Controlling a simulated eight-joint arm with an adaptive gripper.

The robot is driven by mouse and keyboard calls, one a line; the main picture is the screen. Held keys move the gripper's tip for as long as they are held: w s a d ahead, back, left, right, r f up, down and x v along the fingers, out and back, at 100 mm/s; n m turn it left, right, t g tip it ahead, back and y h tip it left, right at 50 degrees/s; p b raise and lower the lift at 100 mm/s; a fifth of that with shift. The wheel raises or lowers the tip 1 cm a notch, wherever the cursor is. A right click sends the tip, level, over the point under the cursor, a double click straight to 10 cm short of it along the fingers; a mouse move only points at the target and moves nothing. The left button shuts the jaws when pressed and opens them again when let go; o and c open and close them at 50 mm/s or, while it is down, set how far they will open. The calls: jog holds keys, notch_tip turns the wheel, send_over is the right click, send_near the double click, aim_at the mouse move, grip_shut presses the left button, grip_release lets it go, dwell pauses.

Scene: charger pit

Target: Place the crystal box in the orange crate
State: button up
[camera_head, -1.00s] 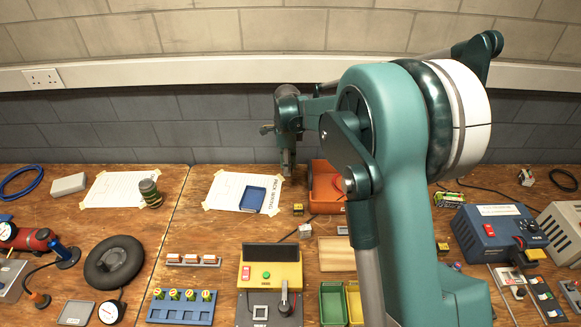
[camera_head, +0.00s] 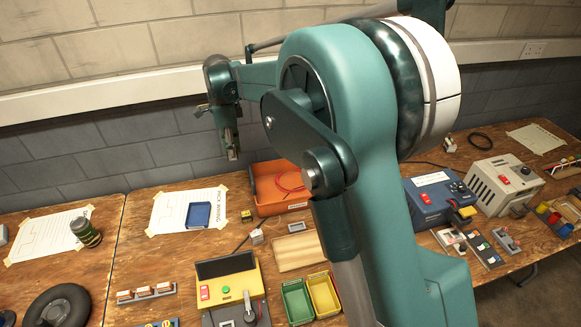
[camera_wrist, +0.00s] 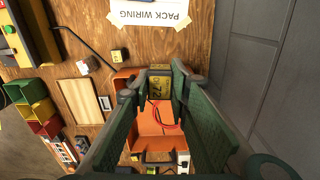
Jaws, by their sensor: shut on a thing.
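My gripper (camera_wrist: 160,90) is shut on a small yellow-and-dark box with printed marks, which I take to be the crystal box (camera_wrist: 160,86). In the head view my gripper (camera_head: 233,155) hangs high behind the left back of the orange crate (camera_head: 268,205), and the held box is too small to make out. In the wrist view the orange crate (camera_wrist: 123,82) lies beyond and below the fingers, partly hidden by them. The held box overlaps the crate's edge in that view; the height between them is hard to judge.
A red cable (camera_head: 290,185) lies in the crate. A similar yellow block (camera_head: 246,216) and a white block (camera_head: 257,237) stand left of it. A blue tray (camera_head: 199,215) lies on the pack wiring sheet (camera_head: 170,218). The wall (camera_head: 110,140) is close behind.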

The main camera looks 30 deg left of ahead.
jog(key=w+d, duration=1.3)
jog(key=d, duration=0.4)
send_over(290, 190)
notch_tip(290, 190, down, 11)
jog(key=shift+n, duration=0.4)
jog(key=shift+f, duration=0.1)
jog(key=shift+f+b, duration=0.45)
jog(key=shift+f, duration=2.6)
jog(key=shift+f+b, duration=0.4)
jog(key=shift+f, duration=1.45)
jog(key=shift+f, duration=0.2)
jog(key=o, duration=0.8)
jog(key=shift+c, duration=0.2)
